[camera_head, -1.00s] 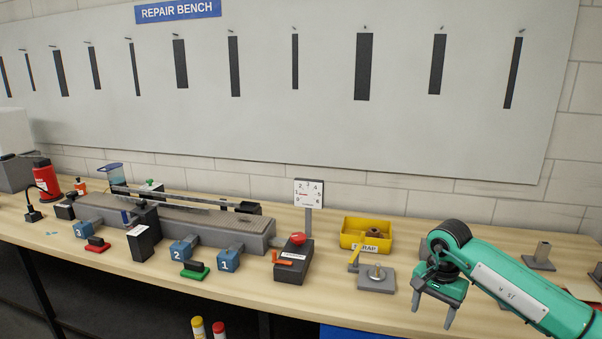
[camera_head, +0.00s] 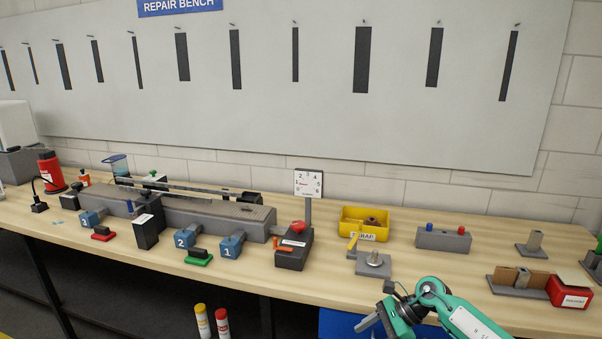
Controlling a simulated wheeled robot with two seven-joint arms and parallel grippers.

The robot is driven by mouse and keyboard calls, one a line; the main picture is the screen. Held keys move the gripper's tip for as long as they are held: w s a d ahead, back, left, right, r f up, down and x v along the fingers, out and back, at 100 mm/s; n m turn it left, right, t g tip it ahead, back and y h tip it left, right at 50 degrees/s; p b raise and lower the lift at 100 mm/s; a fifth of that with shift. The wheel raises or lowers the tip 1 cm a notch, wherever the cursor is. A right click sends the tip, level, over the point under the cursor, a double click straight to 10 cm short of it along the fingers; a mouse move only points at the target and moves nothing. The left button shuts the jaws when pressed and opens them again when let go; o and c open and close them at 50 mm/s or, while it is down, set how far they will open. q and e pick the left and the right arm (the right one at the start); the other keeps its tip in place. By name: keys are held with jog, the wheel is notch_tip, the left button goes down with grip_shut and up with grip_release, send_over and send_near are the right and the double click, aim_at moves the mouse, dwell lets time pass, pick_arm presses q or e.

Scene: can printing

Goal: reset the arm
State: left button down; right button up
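My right arm, green, comes in from the lower right. I see nothing held in the visible part. My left gripper is not in the picture.
The wooden bench (camera_head: 480,307) bears a long grey machine (camera_head: 215,229), a black box with a red knob (camera_head: 292,252), a yellow scrap bin (camera_head: 349,226), a grey block with blue and red buttons (camera_head: 443,241) and a red box (camera_head: 568,291).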

notch_tip(320, 180, down, 14)
jog(key=a+r+m+t+y, duration=0.15)
jog(key=m+t+y, duration=0.5)
jog(key=m, duration=1.05)
jog(key=s+d+f+m+t+h, duration=0.2)
jog(key=s+f+m+h, duration=0.1)
jog(key=f+m, duration=0.35)
jog(key=s+d+f+m+t+h, duration=0.25)
jog(key=f+m, duration=0.25)
jog(key=f, duration=0.3)
jog(key=s+d+f+m+t+h, duration=0.1)
jog(key=s+d+f+m+h, duration=0.25)
jog(key=f+m, duration=0.3)
jog(key=s+d+f+m+g+h, duration=0.15)
jog(key=s+f+m, duration=0.25)
jog(key=s+f, duration=0.45)
jog(key=s+d+f+m+g+h, duration=0.1)
jog(key=s+f+m+g+h, duration=0.3)
jog(key=s, duration=0.8)
jog(key=s+d+f+m+g+h, duration=0.1)
jog(key=s+d+f+m, duration=0.1)
jog(key=s+f+m, duration=0.55)
jog(key=s+f+m+g, duration=0.1)
jog(key=s+g, duration=0.1)
jog(key=s, duration=0.7)
jog(key=s+a+f+m+g, duration=0.1)
jog(key=s+f+g, duration=0.1)
jog(key=s, duration=0.8)
jog(key=shift+a+f+h, duration=0.15)
jog(key=shift+f+h, duration=0.15)
